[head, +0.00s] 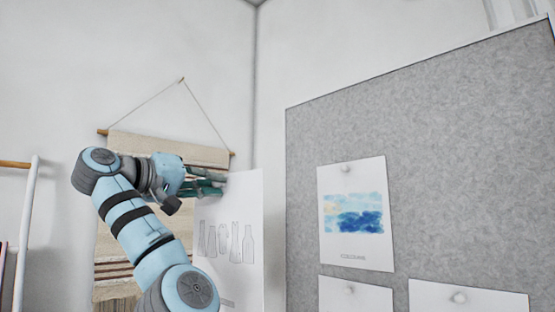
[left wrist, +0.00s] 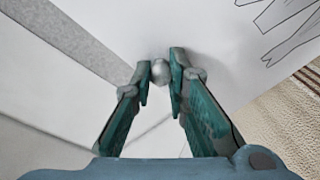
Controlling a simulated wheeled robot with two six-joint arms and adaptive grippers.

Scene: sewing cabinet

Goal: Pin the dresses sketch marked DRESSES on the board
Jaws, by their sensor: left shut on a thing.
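The dresses sketch (head: 228,275) is a white sheet with several outlined dresses, upright left of the grey pin board (head: 450,150) in the head view. Its lower part is cut off by the frame, and I cannot read its label. My left gripper (head: 222,184) is at the sheet's top left. In the left wrist view, my left gripper's fingertips (left wrist: 163,78) are closed around a round silver pin head (left wrist: 160,71) at the sheet (left wrist: 225,35). The sheet and board look apart in the head view. My right gripper is not in view.
A colours sheet (head: 356,251) is pinned on the board, with two more pinned sheets (head: 355,297) (head: 467,300) below it. A woven hanging (head: 125,262) is on the wall behind my left arm. A white rail stands far left (head: 29,210).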

